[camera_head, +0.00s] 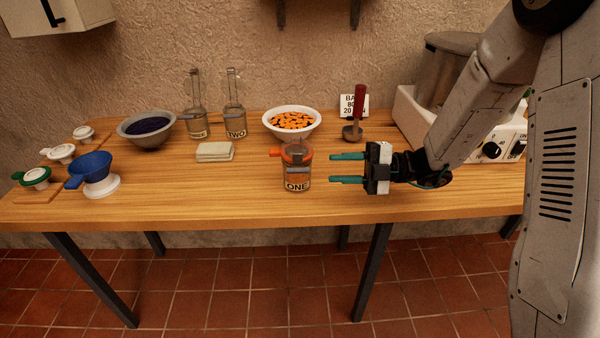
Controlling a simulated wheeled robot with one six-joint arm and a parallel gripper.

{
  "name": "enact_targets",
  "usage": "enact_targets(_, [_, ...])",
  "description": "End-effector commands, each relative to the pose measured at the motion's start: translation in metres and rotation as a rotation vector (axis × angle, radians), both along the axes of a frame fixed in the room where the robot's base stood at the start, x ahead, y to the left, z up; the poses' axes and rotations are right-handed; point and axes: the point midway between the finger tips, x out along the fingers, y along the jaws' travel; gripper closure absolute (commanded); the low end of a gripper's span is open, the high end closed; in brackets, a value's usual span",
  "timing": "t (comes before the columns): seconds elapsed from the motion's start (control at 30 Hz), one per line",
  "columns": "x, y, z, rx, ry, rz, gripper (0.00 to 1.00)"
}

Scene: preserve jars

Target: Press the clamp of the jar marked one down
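The jar marked ONE (297,183) stands upright on the wooden table near its front edge. It is clear glass with an orange top (296,153), and an orange tab sticks out to the left. A grey metal clamp piece (298,170) shows on its front, but I cannot tell its exact position. My gripper (347,168) is just right of the jar, pointing left at about its height. Its two teal fingers are apart with nothing between them, and they do not seem to touch the jar.
A white bowl of orange pieces (292,136) stands behind the jar. A red-handled ladle (355,119) is behind my gripper. Jar TWO (235,121) and another jar (195,122) stand at the back. A folded cloth (214,151) lies left. The table (200,195) is clear at front left.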

Motion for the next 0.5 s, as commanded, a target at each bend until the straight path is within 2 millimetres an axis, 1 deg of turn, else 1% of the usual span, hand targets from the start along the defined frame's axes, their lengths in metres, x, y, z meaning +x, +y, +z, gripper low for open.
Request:
enact_targets(0.03, [-0.002,0.008,0.000,0.001,0.020,0.013,0.66])
enact_targets(0.1, [-0.003,0.017,0.000,0.001,0.034,0.022,0.66])
enact_targets(0.17, [-0.003,0.026,0.000,0.001,0.036,0.024,0.66])
enact_targets(0.4, [-0.002,0.065,0.000,-0.001,0.034,0.027,0.66])
enact_targets(0.5, [-0.001,0.077,0.000,-0.001,0.033,0.025,0.66])
